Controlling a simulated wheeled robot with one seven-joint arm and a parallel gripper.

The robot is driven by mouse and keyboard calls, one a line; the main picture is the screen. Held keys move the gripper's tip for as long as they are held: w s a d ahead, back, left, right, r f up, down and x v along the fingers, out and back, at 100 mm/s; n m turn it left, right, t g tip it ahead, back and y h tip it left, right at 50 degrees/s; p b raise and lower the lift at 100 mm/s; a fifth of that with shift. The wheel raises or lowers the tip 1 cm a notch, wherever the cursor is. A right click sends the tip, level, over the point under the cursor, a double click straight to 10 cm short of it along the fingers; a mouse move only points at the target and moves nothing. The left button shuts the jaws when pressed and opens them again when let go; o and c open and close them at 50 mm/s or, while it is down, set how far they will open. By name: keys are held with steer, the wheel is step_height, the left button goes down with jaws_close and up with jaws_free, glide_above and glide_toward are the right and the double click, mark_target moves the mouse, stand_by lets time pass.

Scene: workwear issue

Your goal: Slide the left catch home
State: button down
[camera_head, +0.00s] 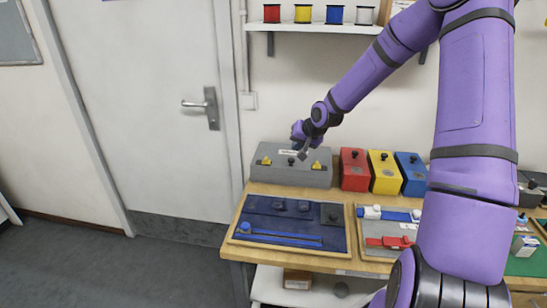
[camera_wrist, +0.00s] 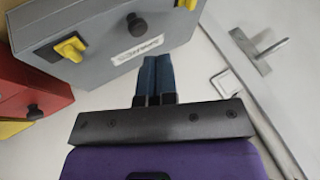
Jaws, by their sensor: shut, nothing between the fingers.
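A grey box (camera_head: 280,176) stands at the back left of the bench, with two yellow catches and a black knob (camera_head: 291,161) on its face. The left catch (camera_head: 266,161) is left of the knob, and the right catch (camera_head: 316,166) is to its right. The wrist view is turned round: the left catch (camera_wrist: 188,4) is cut by its top edge, and the right catch (camera_wrist: 70,46) shows whole. My gripper (camera_head: 297,130) is above the box's top edge. Its blue fingers (camera_wrist: 156,64) are shut and empty, near the white label (camera_wrist: 138,50).
Red (camera_head: 354,170), yellow (camera_head: 384,172) and blue (camera_head: 412,174) boxes stand right of the grey box. A blue tray (camera_head: 290,236) lies in front of it. A door with a handle (camera_head: 205,107) is at left. A shelf (camera_head: 310,27) with spools hangs above.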

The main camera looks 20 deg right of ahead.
mark_target(267, 158)
steer(key=x, duration=0.9)
steer(key=shift+w+a+f, duration=0.15)
steer(key=shift+f, duration=0.1)
steer(key=shift+w+a+f, duration=0.15)
steer(key=shift+w+a, duration=0.75)
steer(key=shift+a, duration=0.2)
steer(key=shift+w+a, duration=0.4)
steer(key=shift+a, duration=0.1)
steer(key=shift+a, duration=0.1)
steer(key=shift+w+a, duration=0.7)
steer(key=shift+a, duration=0.3)
